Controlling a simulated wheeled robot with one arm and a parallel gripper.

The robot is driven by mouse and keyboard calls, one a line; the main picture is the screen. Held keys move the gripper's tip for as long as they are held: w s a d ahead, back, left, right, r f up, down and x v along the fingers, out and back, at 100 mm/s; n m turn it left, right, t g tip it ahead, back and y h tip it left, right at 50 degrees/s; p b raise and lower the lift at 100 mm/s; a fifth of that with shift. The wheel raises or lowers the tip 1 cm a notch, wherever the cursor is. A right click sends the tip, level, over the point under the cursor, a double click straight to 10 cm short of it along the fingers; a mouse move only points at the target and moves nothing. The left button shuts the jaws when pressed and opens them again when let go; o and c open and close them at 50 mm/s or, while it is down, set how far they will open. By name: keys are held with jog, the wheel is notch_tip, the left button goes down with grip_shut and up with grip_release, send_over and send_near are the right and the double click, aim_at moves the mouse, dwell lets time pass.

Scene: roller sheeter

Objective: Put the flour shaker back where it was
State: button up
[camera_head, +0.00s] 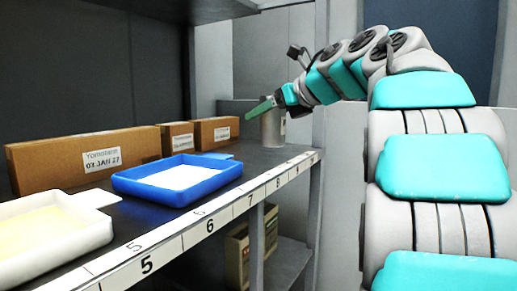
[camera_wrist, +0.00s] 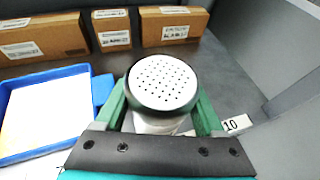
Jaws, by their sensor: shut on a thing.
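The flour shaker (camera_wrist: 163,86) is a metal cylinder with a perforated round top and a dark rim. In the wrist view it is upright between the two green fingers of my gripper (camera_wrist: 165,112), which is shut on it. In the head view the shaker (camera_head: 273,129) is at the far right end of the shelf (camera_head: 152,230), near the numbers 8 and 9, with my gripper (camera_head: 262,108) at its upper part. Its base appears to be at shelf level, but I cannot tell whether it touches the shelf.
A blue tray (camera_head: 218,181) with white contents stands left of the shaker. A white tray (camera_head: 96,236) is nearer. Cardboard boxes (camera_head: 85,160) line the back. A grey wall panel (camera_wrist: 290,85) rises right of the shaker. Some bare shelf shows behind the shaker.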

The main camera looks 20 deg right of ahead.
jog(key=shift+w+d+f+p, duration=0.25)
jog(key=shift+w+d+f, duration=0.35)
jog(key=shift+w+d, duration=1.25)
jog(key=shift+w+d+f+p, duration=0.3)
jog(key=shift+w+d+f, duration=0.35)
jog(key=shift+w, duration=2.3)
jog(key=shift+w+d+f+p, duration=0.25)
jog(key=shift+w+d+f, duration=0.25)
jog(key=shift+w+d, duration=1.4)
jog(key=shift+w+a+f, duration=0.45)
jog(key=shift+w+f, duration=0.05)
jog(key=shift+f, duration=0.2)
jog(key=shift+f, duration=0.1)
jog(key=shift+f+b, duration=0.15)
jog(key=shift+b, duration=0.25)
jog(key=o, duration=1.6)
jog(key=shift+c, duration=0.2)
jog(key=shift+r+p, duration=0.3)
jog(key=v, duration=1.2)
